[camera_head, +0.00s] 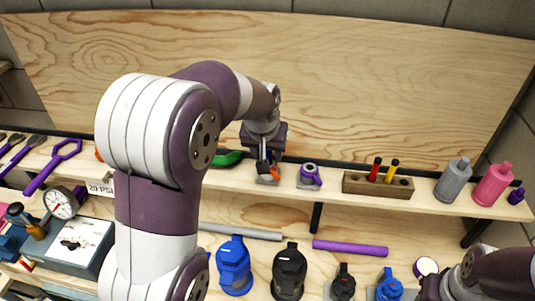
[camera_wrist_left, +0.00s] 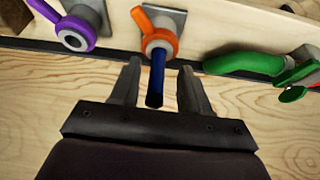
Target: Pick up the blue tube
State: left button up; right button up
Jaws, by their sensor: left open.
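The blue tube (camera_wrist_left: 156,85) is a dark blue rod in the left wrist view. Its far end meets an orange ring fitting (camera_wrist_left: 160,43) on a grey base. My left gripper (camera_wrist_left: 159,70) is open, with one finger on each side of the tube and a visible gap on both sides. In the head view my left gripper (camera_head: 264,160) reaches down to the shelf at the orange fitting, and it largely hides the tube there. My right arm shows only in the lower right corner, and its gripper is not visible.
A purple ring fitting (camera_head: 310,175) stands to the right on the shelf (camera_head: 427,204), and a green part (camera_head: 228,159) lies to the left. A wooden rack (camera_head: 377,185) holds red and yellow tubes. Bottles stand farther right. Several filters stand below the shelf.

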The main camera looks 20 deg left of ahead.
pick_arm(q)
jog(key=shift+f, duration=0.1)
jog(key=shift+w+d, duration=0.15)
jog(key=shift+d, duration=0.05)
jog(key=c, duration=0.4)
jog(key=shift+d, duration=0.1)
grip_shut()
jog(key=shift+a, duration=0.2)
